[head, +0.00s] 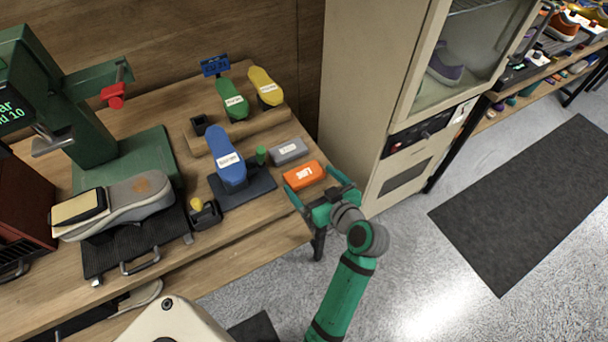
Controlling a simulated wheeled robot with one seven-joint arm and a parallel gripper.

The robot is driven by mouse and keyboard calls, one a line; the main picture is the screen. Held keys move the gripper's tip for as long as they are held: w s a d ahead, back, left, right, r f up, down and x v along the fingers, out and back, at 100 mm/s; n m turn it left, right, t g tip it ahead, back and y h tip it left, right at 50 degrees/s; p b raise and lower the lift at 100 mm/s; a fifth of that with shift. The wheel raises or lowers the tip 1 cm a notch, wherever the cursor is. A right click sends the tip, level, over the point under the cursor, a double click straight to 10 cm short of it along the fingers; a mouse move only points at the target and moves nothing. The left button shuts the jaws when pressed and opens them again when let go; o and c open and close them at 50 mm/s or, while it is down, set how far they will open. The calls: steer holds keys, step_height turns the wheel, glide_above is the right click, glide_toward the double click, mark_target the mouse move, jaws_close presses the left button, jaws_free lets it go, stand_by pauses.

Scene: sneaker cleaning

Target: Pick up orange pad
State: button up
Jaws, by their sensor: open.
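The orange pad (304,174) is a small block with a white label on top. It lies on the wooden workbench near its right edge. My gripper (315,186) is open, with its green fingers reaching toward the pad from the lower right. One finger shows near the pad's left side and the other near its right end. I cannot tell how high the fingers are or whether they touch the pad. No part of the pad's top is clearly hidden.
A grey pad (288,151) lies just behind the orange one. A beige cabinet (352,95) stands close on the right. The bench front (255,242) is clear.

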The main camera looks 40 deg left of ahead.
mark_target(303, 171)
steer(key=shift+x, duration=2.6)
steer(key=shift+r, duration=0.15)
steer(key=c, duration=0.9)
steer(key=shift+r, duration=0.15)
